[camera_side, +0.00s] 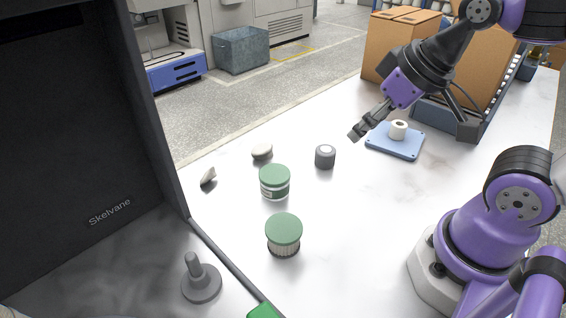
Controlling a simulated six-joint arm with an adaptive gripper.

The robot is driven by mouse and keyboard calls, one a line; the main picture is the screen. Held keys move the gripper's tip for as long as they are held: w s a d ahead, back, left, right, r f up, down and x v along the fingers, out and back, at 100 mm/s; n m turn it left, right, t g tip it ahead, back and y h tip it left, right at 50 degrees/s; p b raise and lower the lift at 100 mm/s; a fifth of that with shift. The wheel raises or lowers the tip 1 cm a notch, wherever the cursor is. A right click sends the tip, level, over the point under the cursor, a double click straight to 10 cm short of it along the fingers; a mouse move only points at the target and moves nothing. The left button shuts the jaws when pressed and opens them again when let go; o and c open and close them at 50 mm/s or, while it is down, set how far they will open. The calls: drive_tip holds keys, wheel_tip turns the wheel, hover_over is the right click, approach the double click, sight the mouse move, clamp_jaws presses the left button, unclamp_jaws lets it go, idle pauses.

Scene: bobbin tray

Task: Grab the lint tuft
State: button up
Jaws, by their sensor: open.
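A small pale grey, rounded lump (262,151) lies on the white marbled table, left of centre; it may be the lint tuft, but it is too small to be sure. A grey wedge-shaped piece (208,177) stands farther left near the dark panel. My gripper (356,134) is open and empty, tilted down to the left above the table. It is to the right of the pale lump and well apart from it. A blue tray (385,148) with a white bobbin (398,130) on it is to the right of my fingertips.
A dark grey cylinder (325,157) and two green-lidded jars (275,183) (284,235) stand mid-table. A grey knob on a round base (201,282) is at front left. A dark panel (85,120) bounds the left; cardboard boxes (395,45) stand behind my arm.

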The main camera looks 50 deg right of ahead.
drive_tip(key=o, duration=0.7)
drive_tip(key=n+y, duration=0.2)
drive_tip(key=n, duration=0.3)
hover_over(209, 173)
drive_tip(key=s, duration=0.3)
drive_tip(key=f, duration=1.1)
drive_tip(key=shift+w+d+f, duration=0.2)
drive_tip(key=shift+f, duration=0.2)
drive_tip(key=shift+d+x, duration=0.15)
drive_tip(key=shift+x, duration=1.3)
drive_tip(key=shift+d+x, duration=0.2)
drive_tip(key=shift+x, duration=1.25)
